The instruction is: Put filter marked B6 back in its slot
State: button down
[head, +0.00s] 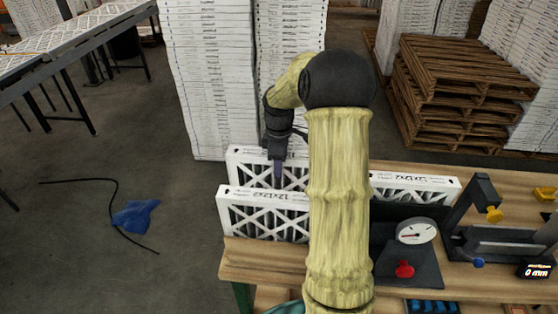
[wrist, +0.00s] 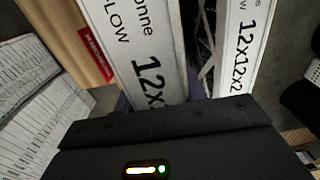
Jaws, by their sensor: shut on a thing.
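Two white-framed filters with dark pleats stand one behind the other at the bench's left end in the head view: a rear filter (head: 240,159) and a front filter (head: 262,213). My gripper (head: 278,172) points down onto the rear filter's top edge, with a purple finger in front of its face. In the wrist view my gripper (wrist: 160,96) is shut on this filter (wrist: 140,45), whose edge reads "12x12x2" in part. The front filter (wrist: 240,45) is beside it, across a narrow gap. I cannot read a B6 mark or tell whether the held filter touches the bench.
A dial gauge (head: 417,232) with a red knob and a dark measuring fixture (head: 477,215) stand on the wooden bench (head: 262,255). Tall white stacks (head: 212,80) rise behind. My arm hides the bench's middle.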

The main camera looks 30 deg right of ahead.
jog(key=shift+f+b, duration=1.4)
jog(key=shift+f, duration=1.8)
jog(key=c, duration=1.1)
grip_release()
jog(key=shift+c, duration=0.2)
jog(key=shift+r, duration=0.1)
notch_tip(320, 180, up, 7)
jog(key=p, duration=0.6)
jog(key=shift+o, duration=0.4)
